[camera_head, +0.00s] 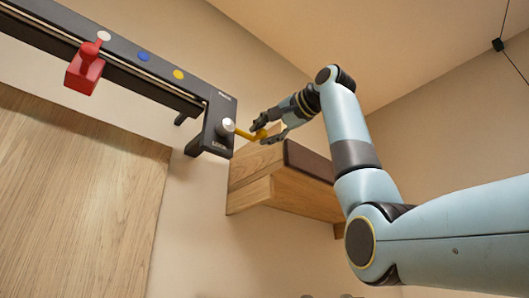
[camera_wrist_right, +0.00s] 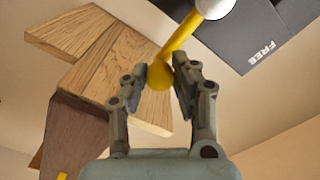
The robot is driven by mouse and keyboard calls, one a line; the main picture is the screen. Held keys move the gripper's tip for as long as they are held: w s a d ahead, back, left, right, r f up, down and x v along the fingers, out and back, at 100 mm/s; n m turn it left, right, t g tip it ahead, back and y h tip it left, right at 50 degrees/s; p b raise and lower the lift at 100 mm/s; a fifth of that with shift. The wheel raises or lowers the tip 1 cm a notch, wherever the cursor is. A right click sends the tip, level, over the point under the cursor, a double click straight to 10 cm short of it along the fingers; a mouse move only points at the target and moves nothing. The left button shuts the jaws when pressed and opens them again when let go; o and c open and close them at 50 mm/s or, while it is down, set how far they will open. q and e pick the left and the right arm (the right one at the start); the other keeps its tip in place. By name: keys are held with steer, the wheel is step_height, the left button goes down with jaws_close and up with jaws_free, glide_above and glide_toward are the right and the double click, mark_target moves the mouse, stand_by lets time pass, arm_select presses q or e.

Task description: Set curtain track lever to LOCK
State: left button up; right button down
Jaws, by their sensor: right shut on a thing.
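The curtain track (camera_head: 150,68) is a dark rail high on the wall, ending in a dark plate (camera_head: 212,136) with a white pivot knob. The yellow lever (camera_head: 243,133) runs from that knob out to the right. My right gripper (camera_head: 266,131) is shut on the lever's round yellow end. In the right wrist view the yellow lever (camera_wrist_right: 180,38) comes down between the fingers, with its ball end (camera_wrist_right: 160,77) between the fingertips. The plate there shows the word FREE (camera_wrist_right: 262,52); a label low on the plate in the head view is too small to read surely. My left gripper is not in view.
A red block (camera_head: 84,72) hangs on the track at the left, near white, blue and yellow dots. A wooden box (camera_head: 262,185) with a dark panel is just behind and below my right gripper. A wooden panel (camera_head: 75,200) covers the lower left wall.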

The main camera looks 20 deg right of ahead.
stand_by(0.4)
steer(key=c, duration=1.1)
jaws_free()
steer(key=shift+o, duration=0.2)
steer(key=v, duration=1.2)
steer(key=shift+w+f, duration=0.1)
